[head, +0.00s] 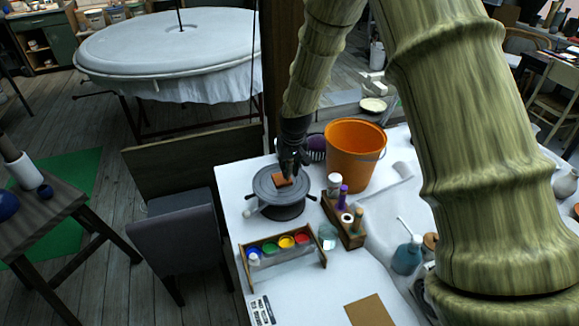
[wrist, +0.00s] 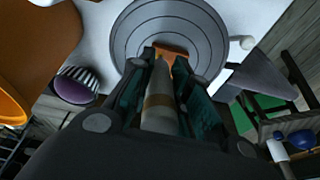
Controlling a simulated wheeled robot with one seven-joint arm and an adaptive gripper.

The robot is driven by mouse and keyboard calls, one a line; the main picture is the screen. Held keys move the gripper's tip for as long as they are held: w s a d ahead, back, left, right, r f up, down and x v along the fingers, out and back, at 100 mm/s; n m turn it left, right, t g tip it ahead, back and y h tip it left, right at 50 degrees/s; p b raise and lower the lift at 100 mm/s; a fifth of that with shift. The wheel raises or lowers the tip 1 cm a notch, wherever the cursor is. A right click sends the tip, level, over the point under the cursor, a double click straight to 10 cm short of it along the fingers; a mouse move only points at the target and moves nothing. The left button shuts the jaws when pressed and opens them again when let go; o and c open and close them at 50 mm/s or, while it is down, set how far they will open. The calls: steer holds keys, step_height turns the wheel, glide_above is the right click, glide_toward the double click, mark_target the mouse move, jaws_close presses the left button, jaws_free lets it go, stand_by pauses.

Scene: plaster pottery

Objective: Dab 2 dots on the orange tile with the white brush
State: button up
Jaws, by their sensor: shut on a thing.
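The orange tile (head: 282,180) lies on a round grey turntable (head: 267,188) at the table's far left part. My gripper (head: 291,160) is above the tile in the head view, pointing down. In the wrist view my gripper (wrist: 164,82) is shut on the white brush (wrist: 158,118), a pale handle with a tan band. The tile (wrist: 171,51) shows just beyond the fingertips, partly covered by them. The brush tip is hidden, so I cannot tell whether it touches the tile. No dots can be made out on the tile.
An orange bucket (head: 354,157) stands right of the turntable. In front are a wooden rack (head: 346,222) with bottles and a tray (head: 317,243) of coloured paint pots. A brown board (head: 369,310) lies near the front. The white tabletop (head: 335,285) between them is clear.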

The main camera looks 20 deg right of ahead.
steer(key=shift+r, duration=0.15)
stand_by(0.3)
steer(key=shift+w+p+v, duration=0.25)
steer(key=shift+p+v, duration=0.55)
steer(key=shift+v, duration=0.25)
steer(key=shift+w+p+v, duration=0.25)
steer(key=shift+p+v, duration=0.55)
steer(key=shift+v, duration=0.25)
steer(key=shift+r, duration=0.1)
